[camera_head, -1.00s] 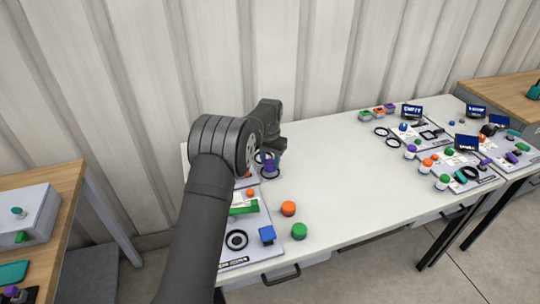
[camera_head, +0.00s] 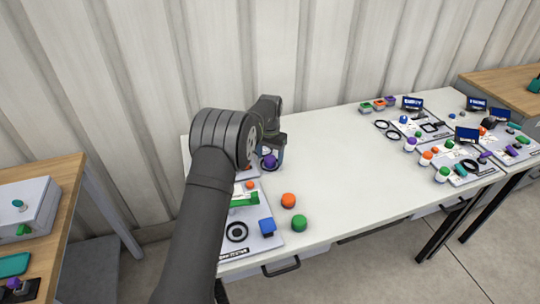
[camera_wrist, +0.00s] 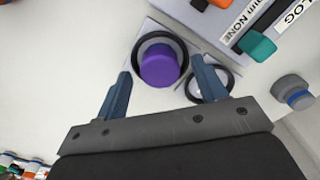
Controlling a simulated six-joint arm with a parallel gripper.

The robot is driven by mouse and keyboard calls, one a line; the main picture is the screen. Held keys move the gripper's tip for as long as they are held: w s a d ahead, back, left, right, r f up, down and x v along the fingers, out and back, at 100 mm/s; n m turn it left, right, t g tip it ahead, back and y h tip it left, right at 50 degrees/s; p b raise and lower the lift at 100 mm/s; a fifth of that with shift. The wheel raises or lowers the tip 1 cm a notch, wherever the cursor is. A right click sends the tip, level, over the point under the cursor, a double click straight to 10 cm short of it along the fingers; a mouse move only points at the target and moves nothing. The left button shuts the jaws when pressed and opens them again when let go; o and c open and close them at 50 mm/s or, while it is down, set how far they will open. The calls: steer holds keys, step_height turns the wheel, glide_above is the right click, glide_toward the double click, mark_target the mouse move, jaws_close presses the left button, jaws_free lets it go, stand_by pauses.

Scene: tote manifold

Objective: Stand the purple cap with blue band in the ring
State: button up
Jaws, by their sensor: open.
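The purple cap (camera_wrist: 159,66) stands inside a black ring (camera_wrist: 141,49) in the wrist view. In the head view the purple cap (camera_head: 269,161) shows just below my gripper (camera_head: 272,147). My gripper (camera_wrist: 161,68) is open. One finger is on each side of the cap, with visible gaps between. I cannot tell how far above the board the fingertips are.
A second black ring (camera_wrist: 209,85) lies close to the right finger. A grey cap with a blue band (camera_wrist: 294,92) and a grey box with a teal part (camera_wrist: 257,46) are to the right. Orange (camera_head: 288,200) and green (camera_head: 299,223) caps stand on the table, with clear space rightward.

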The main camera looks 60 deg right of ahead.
mark_target(270, 158)
step_height(270, 158, up, 17)
steer(key=shift+r, duration=0.2)
stand_by(0.3)
step_height(270, 158, down, 17)
steer(key=shift+f, duration=0.1)
steer(key=shift+r, duration=0.35)
stand_by(0.4)
